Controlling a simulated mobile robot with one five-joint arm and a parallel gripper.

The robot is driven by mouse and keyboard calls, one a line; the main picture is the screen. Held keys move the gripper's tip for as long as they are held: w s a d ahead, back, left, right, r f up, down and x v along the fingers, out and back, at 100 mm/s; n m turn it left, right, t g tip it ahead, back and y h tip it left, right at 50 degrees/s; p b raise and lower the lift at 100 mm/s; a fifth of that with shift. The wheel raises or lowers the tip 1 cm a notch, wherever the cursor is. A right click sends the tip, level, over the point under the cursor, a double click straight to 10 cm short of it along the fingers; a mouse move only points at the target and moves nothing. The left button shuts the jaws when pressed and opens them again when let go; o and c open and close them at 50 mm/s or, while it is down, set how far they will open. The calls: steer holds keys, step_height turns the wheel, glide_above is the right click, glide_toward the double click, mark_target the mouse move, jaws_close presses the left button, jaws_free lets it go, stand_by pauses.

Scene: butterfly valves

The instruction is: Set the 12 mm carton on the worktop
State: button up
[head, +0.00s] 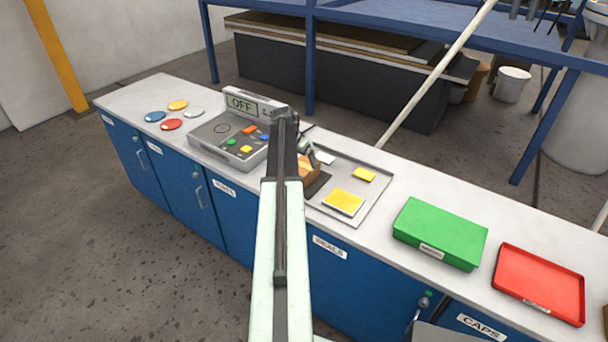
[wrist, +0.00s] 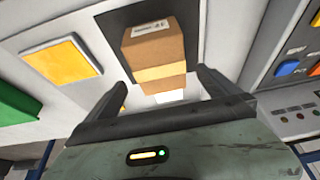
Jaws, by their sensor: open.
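A brown carton (wrist: 152,45) with a yellow band and a small white label shows in the wrist view. It sits on a dark pad (wrist: 112,22); the label's print is too small to read. In the head view the carton (head: 309,170) is partly hidden by my arm. My gripper (wrist: 160,80) is open, its two fingers on either side of the carton's near end in the wrist picture. I cannot tell whether they touch it. In the head view my gripper (head: 306,148) is over the carton. The worktop (head: 378,235) is pale and long.
A grey tray (head: 372,208) holds yellow pads (head: 343,201). A console (head: 228,138) reading OFF, with coloured buttons, stands left of my arm. A green box (head: 440,232) and red tray (head: 540,283) are at right. Coloured discs (head: 171,124) lie at far left. Bare worktop shows between them.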

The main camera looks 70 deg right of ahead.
mark_target(304, 165)
steer(key=b+x, duration=0.4)
steer(key=x, duration=0.1)
steer(key=shift+f+b, duration=0.4)
steer(key=shift+f, duration=0.05)
steer(key=shift+r, duration=0.2)
steer(key=shift+f, duration=0.25)
steer(key=shift+s, duration=0.1)
steer(key=c, duration=2)
steer(key=shift+r, duration=0.15)
